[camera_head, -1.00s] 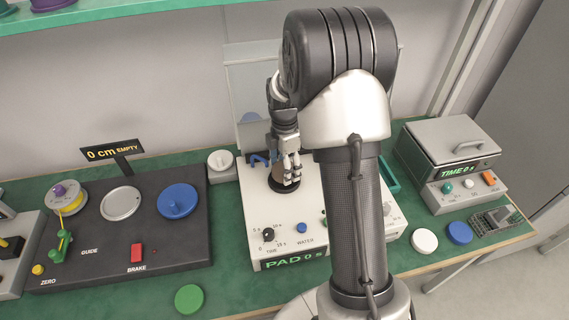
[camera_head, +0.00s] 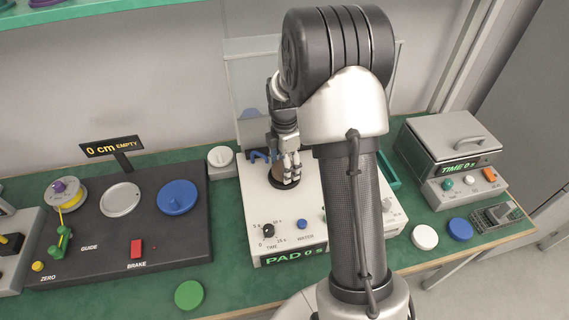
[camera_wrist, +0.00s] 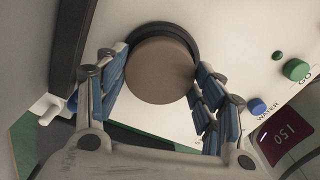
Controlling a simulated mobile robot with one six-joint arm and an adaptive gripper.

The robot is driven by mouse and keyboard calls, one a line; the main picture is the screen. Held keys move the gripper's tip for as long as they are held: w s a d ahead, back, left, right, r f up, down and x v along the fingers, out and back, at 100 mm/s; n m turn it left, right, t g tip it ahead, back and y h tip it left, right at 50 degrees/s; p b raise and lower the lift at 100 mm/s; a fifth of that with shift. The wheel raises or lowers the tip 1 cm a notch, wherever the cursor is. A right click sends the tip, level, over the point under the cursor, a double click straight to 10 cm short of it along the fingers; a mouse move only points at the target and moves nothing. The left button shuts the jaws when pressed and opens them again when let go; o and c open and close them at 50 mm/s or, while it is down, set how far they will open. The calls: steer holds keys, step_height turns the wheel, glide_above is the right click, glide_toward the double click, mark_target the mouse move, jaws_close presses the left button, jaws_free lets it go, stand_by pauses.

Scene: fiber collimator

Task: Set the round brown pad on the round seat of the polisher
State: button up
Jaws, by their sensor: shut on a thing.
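The round brown pad (camera_wrist: 160,72) is between the two fingers of my gripper (camera_wrist: 157,75) in the wrist view, its flat face toward the camera. My gripper is shut on it by its sides. The round black seat (camera_wrist: 190,38) of the polisher shows as a dark rim beyond the pad, mostly covered by it. Whether the pad touches the seat cannot be told. In the head view, my gripper (camera_head: 285,178) points down over the seat on the white polisher (camera_head: 256,218). The pad is largely hidden there by the fingers.
A dark winding machine (camera_head: 190,238) stands left of the polisher, a grey timer box (camera_head: 436,130) right. A green disc (camera_head: 189,295), a white disc (camera_head: 425,237) and a blue disc (camera_head: 460,229) lie on the green bench. An upright panel stands behind the polisher.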

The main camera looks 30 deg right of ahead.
steer(key=shift+f, duration=0.55)
stand_by(0.8)
steer(key=o, duration=1.2)
steer(key=shift+o, duration=0.2)
steer(key=shift+o, duration=1.4)
steer(key=shift+r, duration=0.15)
steer(key=shift+r+p, duration=3.05)
steer(key=shift+r, duration=0.85)
